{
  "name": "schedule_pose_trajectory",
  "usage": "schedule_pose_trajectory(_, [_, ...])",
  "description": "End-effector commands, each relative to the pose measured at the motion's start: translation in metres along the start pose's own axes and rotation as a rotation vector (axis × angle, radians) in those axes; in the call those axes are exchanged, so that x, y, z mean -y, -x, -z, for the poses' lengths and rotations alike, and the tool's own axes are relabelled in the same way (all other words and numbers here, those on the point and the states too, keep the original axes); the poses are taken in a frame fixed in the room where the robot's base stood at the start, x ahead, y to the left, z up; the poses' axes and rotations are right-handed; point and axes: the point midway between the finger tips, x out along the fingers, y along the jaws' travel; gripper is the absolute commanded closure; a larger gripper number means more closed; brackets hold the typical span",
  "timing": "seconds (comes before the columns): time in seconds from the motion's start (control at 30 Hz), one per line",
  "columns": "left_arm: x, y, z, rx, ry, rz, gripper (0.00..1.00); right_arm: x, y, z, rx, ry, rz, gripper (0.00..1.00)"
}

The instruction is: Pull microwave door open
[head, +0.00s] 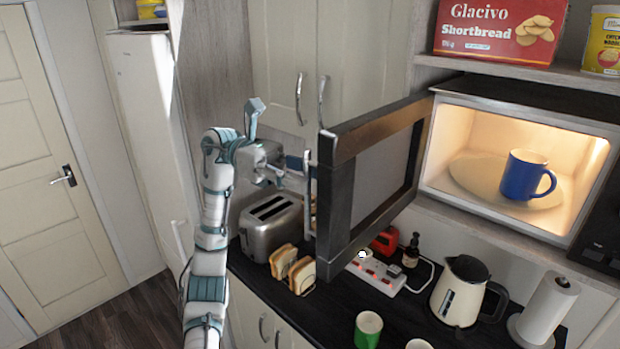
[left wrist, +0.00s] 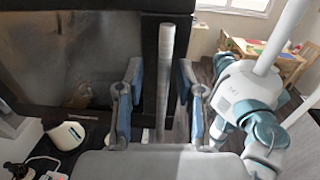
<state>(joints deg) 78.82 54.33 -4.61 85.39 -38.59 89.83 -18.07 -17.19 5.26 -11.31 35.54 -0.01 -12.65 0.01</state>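The microwave (head: 515,165) is on a shelf at the right, its lit inside showing. Its dark-framed door (head: 365,165) stands wide open, swung out toward the left over the counter. The door's upright metal handle (head: 311,200) is on its free edge. In the left wrist view, the handle (left wrist: 166,80) stands between my left gripper's two fingers, with a gap on each side. My left gripper (head: 291,167) is open at the handle's upper part; it also shows in the left wrist view (left wrist: 159,90). A blue mug (head: 522,176) stands inside the microwave. My right gripper is not in view.
Below the door, the dark counter holds a toaster (head: 270,226), sandwiches (head: 292,268), a power strip (head: 376,273), a kettle (head: 462,292) and a paper towel roll (head: 545,308). Cabinets (head: 330,50) are behind my left gripper. Free floor (head: 120,318) lies at the left.

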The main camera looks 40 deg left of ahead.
Motion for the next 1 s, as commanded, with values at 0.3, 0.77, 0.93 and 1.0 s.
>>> schedule_pose_trajectory(0.3, [0.001,0.000,-0.002,-0.006,-0.001,0.000,0.63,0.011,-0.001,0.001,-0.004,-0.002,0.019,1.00])
schedule_pose_trajectory(0.77, [-0.002,0.111,0.003,0.010,0.001,-0.001,0.63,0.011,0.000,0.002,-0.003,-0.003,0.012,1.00])
schedule_pose_trajectory(0.93, [-0.003,0.128,0.004,0.007,0.002,0.000,0.63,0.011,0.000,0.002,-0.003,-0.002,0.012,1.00])
schedule_pose_trajectory(1.0, [-0.004,0.131,0.004,0.007,0.002,0.000,0.63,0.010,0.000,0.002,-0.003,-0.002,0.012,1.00])
